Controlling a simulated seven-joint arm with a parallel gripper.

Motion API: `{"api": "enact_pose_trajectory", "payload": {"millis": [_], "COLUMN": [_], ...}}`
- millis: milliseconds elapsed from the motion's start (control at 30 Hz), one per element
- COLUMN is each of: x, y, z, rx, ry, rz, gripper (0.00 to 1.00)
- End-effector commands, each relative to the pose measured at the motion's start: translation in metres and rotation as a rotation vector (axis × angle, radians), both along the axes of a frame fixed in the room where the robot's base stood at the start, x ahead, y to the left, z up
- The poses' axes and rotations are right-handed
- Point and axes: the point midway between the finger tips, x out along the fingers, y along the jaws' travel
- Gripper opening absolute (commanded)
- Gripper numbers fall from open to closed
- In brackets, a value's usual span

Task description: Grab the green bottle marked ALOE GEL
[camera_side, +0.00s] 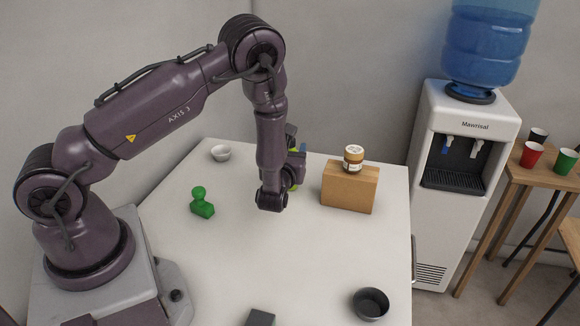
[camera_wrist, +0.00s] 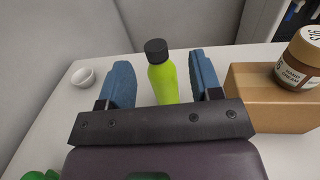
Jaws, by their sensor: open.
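A lime-green bottle (camera_wrist: 162,84) with a black cap stands upright between the two blue fingers of my gripper (camera_wrist: 161,70) in the wrist view. A gap shows on both sides of the bottle, so my gripper is open around or just short of it; I cannot tell which. No label shows on the bottle's visible side, and its lower part is hidden by my gripper. In the side view the bottle is mostly hidden behind my wrist, with only bits of green (camera_side: 295,186) showing.
A cardboard box (camera_side: 350,188) with a hand cream jar (camera_side: 353,159) on top stands close to the right. A green stamp-like object (camera_side: 202,203) and a white bowl (camera_side: 221,153) are to the left. A dark bowl (camera_side: 370,303) and a grey block (camera_side: 261,317) are near the front.

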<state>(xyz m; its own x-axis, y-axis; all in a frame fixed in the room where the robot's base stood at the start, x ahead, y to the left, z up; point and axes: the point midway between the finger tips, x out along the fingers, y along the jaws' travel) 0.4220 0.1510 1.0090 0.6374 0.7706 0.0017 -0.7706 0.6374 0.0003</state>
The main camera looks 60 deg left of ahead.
Motion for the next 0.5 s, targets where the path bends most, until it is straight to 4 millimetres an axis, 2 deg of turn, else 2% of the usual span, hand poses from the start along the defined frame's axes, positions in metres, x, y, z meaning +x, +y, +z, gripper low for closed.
{"api": "enact_pose_trajectory", "payload": {"millis": [100,267,500], "x": [0.010,0.016,0.033], "y": [0.013,0.021,0.051], "z": [0.000,0.000,-0.003], "rx": [-0.001,-0.001,-0.002], "ry": [-0.001,0.001,-0.001], "rz": [0.003,0.003,0.004], "gripper": [0.59,0.59,0.59]}}
